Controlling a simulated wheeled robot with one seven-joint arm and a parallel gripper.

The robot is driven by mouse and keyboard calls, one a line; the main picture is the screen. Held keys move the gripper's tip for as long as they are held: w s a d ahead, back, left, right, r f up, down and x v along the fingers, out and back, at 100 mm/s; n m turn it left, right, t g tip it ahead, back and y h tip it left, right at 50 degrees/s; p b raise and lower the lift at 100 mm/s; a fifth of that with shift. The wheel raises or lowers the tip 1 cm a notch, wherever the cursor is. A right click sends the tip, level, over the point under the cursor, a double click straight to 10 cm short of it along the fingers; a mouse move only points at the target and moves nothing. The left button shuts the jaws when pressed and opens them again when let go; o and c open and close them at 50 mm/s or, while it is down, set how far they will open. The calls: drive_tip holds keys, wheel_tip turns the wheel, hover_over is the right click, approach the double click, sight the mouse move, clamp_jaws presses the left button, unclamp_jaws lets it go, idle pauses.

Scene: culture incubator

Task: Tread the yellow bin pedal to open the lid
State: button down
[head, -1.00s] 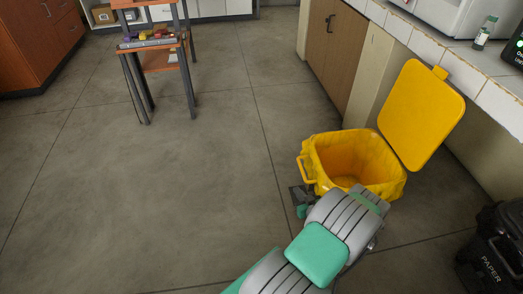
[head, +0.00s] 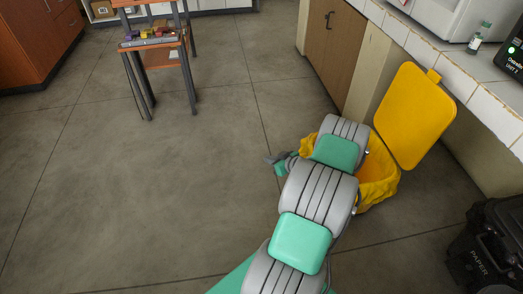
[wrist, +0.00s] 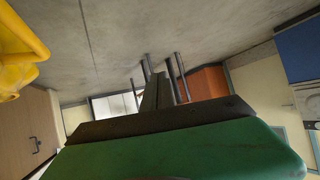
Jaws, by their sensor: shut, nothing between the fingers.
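The yellow bin (head: 378,188) stands on the floor by the counter, with its yellow lid (head: 413,115) raised wide open and tilted back. My arm covers much of the bin's front and opening, and I cannot see the pedal. My gripper (head: 272,158) shows just left of the bin, mostly behind my arm, above the floor. In the wrist view my gripper's dark fingers (wrist: 155,92) are closed together with nothing between them. A yellow part of the bin (wrist: 18,45) shows at the upper left of that view, apart from the fingers.
A black paper bin (head: 490,245) stands at the lower right. The tiled counter (head: 455,65) and brown cabinet (head: 332,45) run along the right. A small orange-topped table (head: 155,42) stands at the upper left. The floor left of my arm is clear.

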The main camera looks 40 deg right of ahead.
drive_tip(key=shift+n+g+y, duration=0.4)
drive_tip(key=shift+g+y, duration=0.1)
drive_tip(key=a+r, duration=0.1)
drive_tip(key=w+r, duration=0.1)
drive_tip(key=r, duration=0.1)
drive_tip(key=w+a+r+p, duration=0.1)
drive_tip(key=shift+w+a+r, duration=0.1)
drive_tip(key=shift+a+r, duration=0.1)
drive_tip(key=shift+a, duration=0.15)
idle(0.3)
